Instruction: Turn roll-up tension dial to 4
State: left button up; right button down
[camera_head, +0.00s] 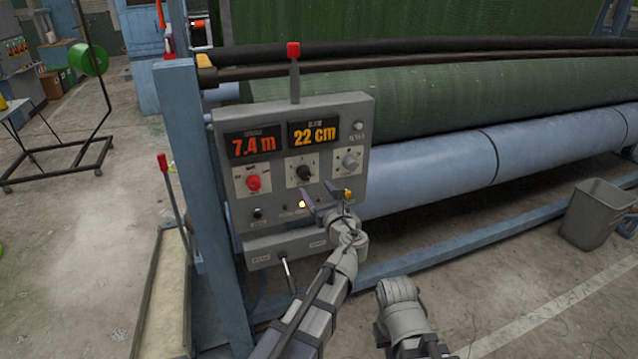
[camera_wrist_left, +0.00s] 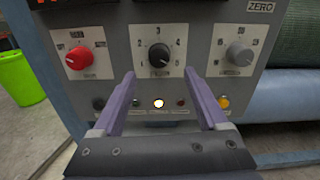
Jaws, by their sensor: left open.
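The black dial (camera_head: 304,173) is the middle knob on the grey control panel (camera_head: 362,112). Small numbers ring it, and in the left wrist view the dial (camera_wrist_left: 159,55) is between and beyond my fingertips. Its pointer is too small to read surely. My left gripper (camera_head: 317,192) is open and empty, in front of the panel just below the dial. In the left wrist view its two purple fingers (camera_wrist_left: 158,76) point at the panel, apart from the dial as far as I can see.
A red knob (camera_wrist_left: 86,58) is left of the dial and a grey knob (camera_wrist_left: 238,54) right. Small lamps and buttons sit below. Displays read 7.4 m (camera_head: 253,144) and 22 cm (camera_head: 314,134). A red-tipped lever (camera_head: 294,72) rises above the panel. A grey bin (camera_head: 597,213) stands right.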

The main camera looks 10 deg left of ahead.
aim_at(306, 176)
pick_arm(q)
jog(key=shift+x, duration=3.95)
jog(key=shift+s, duration=0.1)
grip_shut()
